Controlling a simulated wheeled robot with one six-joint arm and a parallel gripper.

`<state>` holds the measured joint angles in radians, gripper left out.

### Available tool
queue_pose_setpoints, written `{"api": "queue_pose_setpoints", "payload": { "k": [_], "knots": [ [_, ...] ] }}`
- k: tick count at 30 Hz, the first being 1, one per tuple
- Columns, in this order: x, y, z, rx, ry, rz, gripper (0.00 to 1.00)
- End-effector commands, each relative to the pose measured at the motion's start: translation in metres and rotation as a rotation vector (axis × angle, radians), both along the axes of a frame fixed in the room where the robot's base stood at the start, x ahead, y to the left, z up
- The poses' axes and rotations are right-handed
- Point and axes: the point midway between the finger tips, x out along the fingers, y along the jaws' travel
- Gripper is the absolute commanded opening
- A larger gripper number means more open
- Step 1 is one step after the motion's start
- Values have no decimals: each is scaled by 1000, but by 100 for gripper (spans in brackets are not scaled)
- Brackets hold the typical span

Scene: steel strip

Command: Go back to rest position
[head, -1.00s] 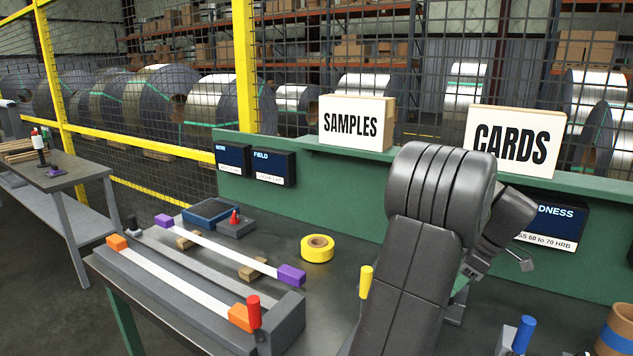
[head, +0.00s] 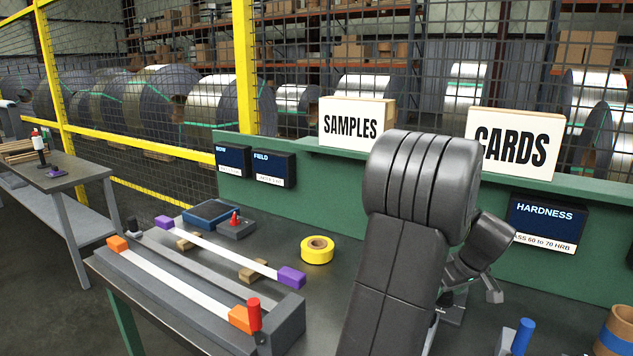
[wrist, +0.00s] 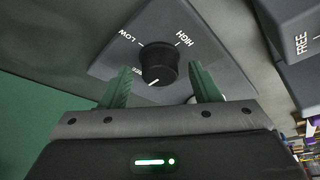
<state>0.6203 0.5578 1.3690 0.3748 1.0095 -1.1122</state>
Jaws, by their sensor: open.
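My gripper (wrist: 160,88) is open in the wrist view, with two green fingers spread apart. Nothing is held between them. A black knob (wrist: 158,64) with a white pointer line sits beyond the fingertips, on a grey panel marked LOW and HIGH. I cannot tell whether a finger touches the knob. In the head view my arm stands over the right half of the bench, and its own links hide most of the gripper.
The green-backed bench (head: 330,245) carries strips with purple and orange ends at left, a yellow tape roll (head: 317,250) in the middle and a blue-handled item (head: 522,337) at right. SAMPLES (head: 357,123) and CARDS (head: 517,143) boxes stand on the ledge.

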Motion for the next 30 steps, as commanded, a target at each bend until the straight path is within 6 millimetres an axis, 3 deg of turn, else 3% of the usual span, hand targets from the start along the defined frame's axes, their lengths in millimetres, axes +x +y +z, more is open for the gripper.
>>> {"api": "queue_pose_setpoints", "payload": {
  "k": [30],
  "knots": [
    [0, 5, 1, -1, 1, -632, 57]
  ]
}}
